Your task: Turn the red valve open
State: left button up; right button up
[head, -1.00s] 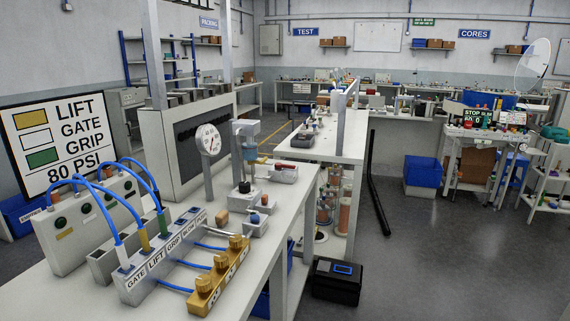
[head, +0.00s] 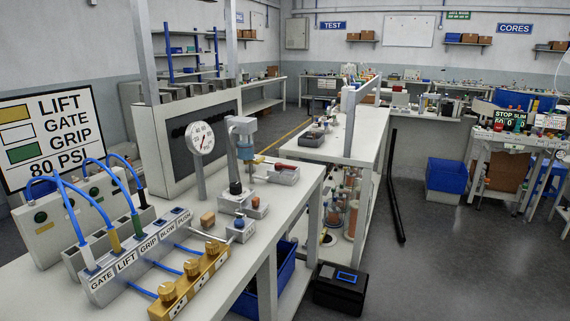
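A small red part (head: 284,166), which looks like a lever or handle, lies on a grey block (head: 283,176) on the near bench, right of the grey press-like device (head: 241,150). It is small in the head view, and I cannot tell whether it is the red valve or how it is turned. A round dial gauge (head: 201,138) with a red needle stands on a post to its left. Neither of my grippers is in view.
Blue hoses (head: 73,207) run to a block labelled GATE, LIFT, GRIP, BLOW, PUSH (head: 137,256). A brass manifold with several knobs (head: 190,282) sits at the bench's front. A black case (head: 340,287) stands on the floor. Open floor (head: 440,265) lies to the right.

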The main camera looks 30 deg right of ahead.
aim_at(279, 165)
jog(key=l+u, duration=0.3)
jog(key=l, duration=0.55)
jog(key=i+l+u, duration=0.1)
jog(key=l, duration=0.3)
jog(key=i+l+u, duration=0.1)
jog(key=l, duration=0.35)
